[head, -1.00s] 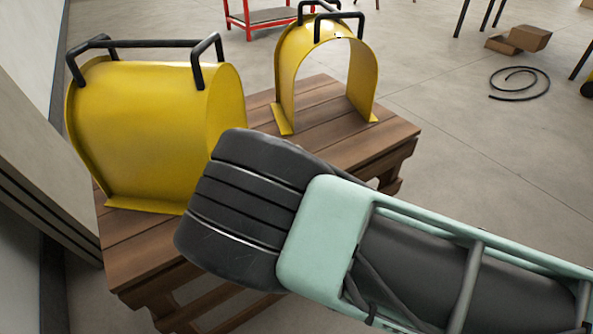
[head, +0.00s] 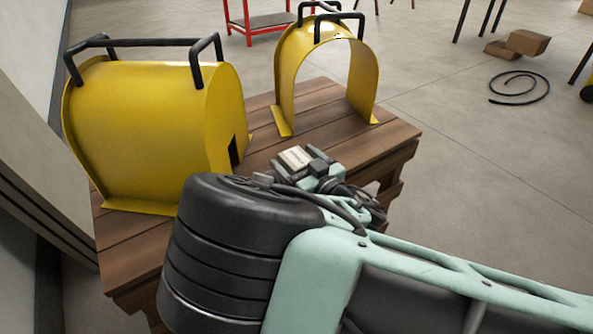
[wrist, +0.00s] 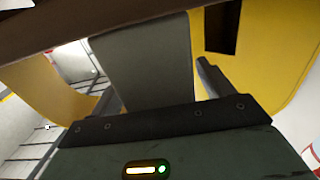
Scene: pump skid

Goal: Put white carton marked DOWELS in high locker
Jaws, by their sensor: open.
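I cannot make out a white carton marked DOWELS or a high locker in either view. My gripper (wrist: 160,75) is open; in the wrist view one dark finger shows on the right. A wide plain grey block stands beside that finger, and I cannot tell what it is. In the head view my arm reaches in front of the wooden bench (head: 330,100), with my wrist over its near right part. A small cream block shows by my wrist; I cannot tell whether it is part of me. The fingertips are hidden in the head view.
Two yellow arched guards with black handles, a left one (head: 140,130) and a right one (head: 286,70), stand on the bench. A pale panel (head: 40,170) borders the left. Behind are a red-framed stand (head: 270,22), brown cartons (head: 527,42) and a black hose (head: 520,88).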

